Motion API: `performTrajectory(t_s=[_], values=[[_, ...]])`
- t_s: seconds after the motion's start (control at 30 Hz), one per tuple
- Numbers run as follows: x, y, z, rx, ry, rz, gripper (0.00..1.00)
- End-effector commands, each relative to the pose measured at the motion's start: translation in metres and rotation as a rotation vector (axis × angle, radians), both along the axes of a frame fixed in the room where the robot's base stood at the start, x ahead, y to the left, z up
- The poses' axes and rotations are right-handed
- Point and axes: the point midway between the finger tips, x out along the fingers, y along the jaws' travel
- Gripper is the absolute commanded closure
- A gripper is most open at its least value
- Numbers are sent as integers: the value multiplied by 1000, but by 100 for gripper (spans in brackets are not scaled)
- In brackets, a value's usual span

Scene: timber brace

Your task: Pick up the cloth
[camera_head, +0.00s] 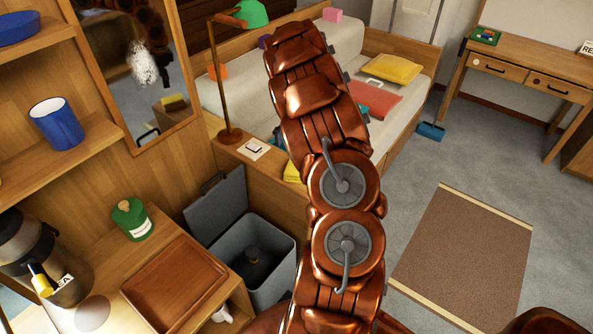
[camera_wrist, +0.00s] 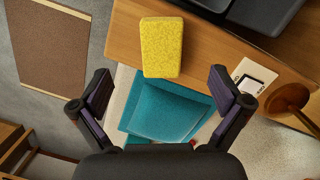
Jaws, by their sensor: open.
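I cannot tell for sure which thing is the cloth. A yellow, thick, rough-textured block like a sponge or folded cloth (camera_wrist: 161,47) lies on a wooden ledge in the wrist view, at its edge. A teal, folded-looking cushion or cloth (camera_wrist: 168,110) lies below it on the pale bed. My gripper (camera_wrist: 160,82) is open and empty, its fingers spread either side of the yellow and teal things in the picture. In the head view a bit of the yellow thing (camera_head: 291,172) shows beside my arm, which hides the rest and my gripper.
A lamp (camera_head: 229,134) and a switch plate (camera_head: 254,149) stand near the ledge. An open grey bin (camera_head: 228,247) is below it. The bed holds a red cushion (camera_head: 372,98) and a yellow cushion (camera_head: 391,69). Floor around the brown rug (camera_head: 466,255) is clear.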

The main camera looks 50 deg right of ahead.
Motion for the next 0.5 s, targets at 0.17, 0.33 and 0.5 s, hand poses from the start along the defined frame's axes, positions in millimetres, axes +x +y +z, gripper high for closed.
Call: performTrajectory(t_s=[0.17, 0.33, 0.5], values=[[3, -16, -19, 19, -18, -26, 0], [2, -18, -30, 28, -19, -33, 0], [1, -15, -46, 29, -17, -33, 0]])
